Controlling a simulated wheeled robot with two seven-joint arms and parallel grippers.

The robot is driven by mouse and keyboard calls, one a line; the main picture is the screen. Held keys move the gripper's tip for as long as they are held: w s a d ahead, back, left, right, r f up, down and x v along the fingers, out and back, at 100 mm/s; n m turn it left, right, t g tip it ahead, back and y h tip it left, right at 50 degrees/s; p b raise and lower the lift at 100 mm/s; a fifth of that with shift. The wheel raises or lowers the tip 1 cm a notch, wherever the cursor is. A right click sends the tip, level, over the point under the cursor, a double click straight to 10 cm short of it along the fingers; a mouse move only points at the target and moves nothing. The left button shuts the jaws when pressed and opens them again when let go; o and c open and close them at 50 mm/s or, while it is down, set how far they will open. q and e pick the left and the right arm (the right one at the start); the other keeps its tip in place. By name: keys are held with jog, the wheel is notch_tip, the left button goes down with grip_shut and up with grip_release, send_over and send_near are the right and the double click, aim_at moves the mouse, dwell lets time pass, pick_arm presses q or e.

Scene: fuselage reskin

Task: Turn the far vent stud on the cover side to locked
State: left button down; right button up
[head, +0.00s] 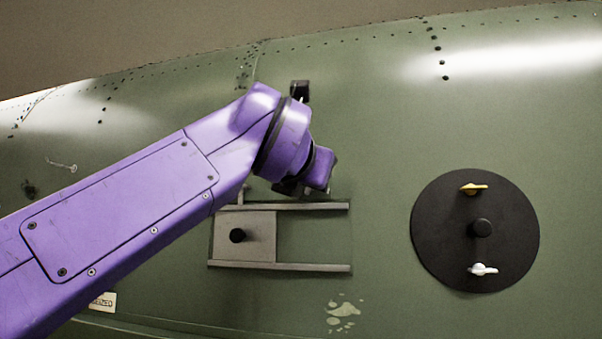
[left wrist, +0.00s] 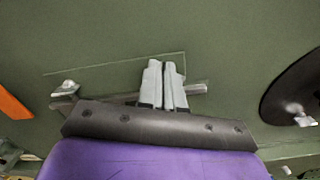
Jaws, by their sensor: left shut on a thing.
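The vent is a pair of grey rails (head: 310,267) on the green fuselage skin, with a flat cover plate (head: 262,222) with a black knob at their left part. My left gripper (head: 305,188) is at the upper rail, right of the cover plate; its fingers are hidden in the head view. In the left wrist view the two pale fingers (left wrist: 164,85) are close together, shut on what seems a vent stud, which they hide. A silver stud (left wrist: 66,88) shows left of them, apart from the fingers. The turn of the held stud cannot be seen. My right gripper is not in view.
An orange piece (left wrist: 12,110) shows at the left wrist view's edge. The skin between vent and round plate is clear.

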pick_arm(q)
jog(key=shift+d+f+m, duration=0.3)
jog(key=shift+f+m, duration=0.1)
jog(key=shift+m, duration=0.35)
jog(key=shift+d+f+m, duration=0.3)
jog(key=shift+f+m, duration=0.05)
jog(key=shift+m, duration=0.4)
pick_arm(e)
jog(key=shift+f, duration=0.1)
pick_arm(q)
jog(key=c, duration=1.4)
grip_release()
jog(key=o, duration=0.5)
jog(key=shift+s+d, duration=0.1)
jog(key=shift+d, duration=0.1)
jog(key=o, duration=0.3)
jog(key=shift+d+r, duration=0.15)
jog(key=shift+d, duration=0.1)
jog(key=s+a+b, duration=0.3)
jog(key=s+b, duration=0.1)
jog(key=s, duration=0.6)
jog(key=shift+s+b, duration=0.15)
jog(key=shift+b, duration=0.25)
jog(key=shift+w+d+r, duration=0.1)
jog(key=shift+w, duration=0.1)
jog(key=shift+c, duration=0.4)
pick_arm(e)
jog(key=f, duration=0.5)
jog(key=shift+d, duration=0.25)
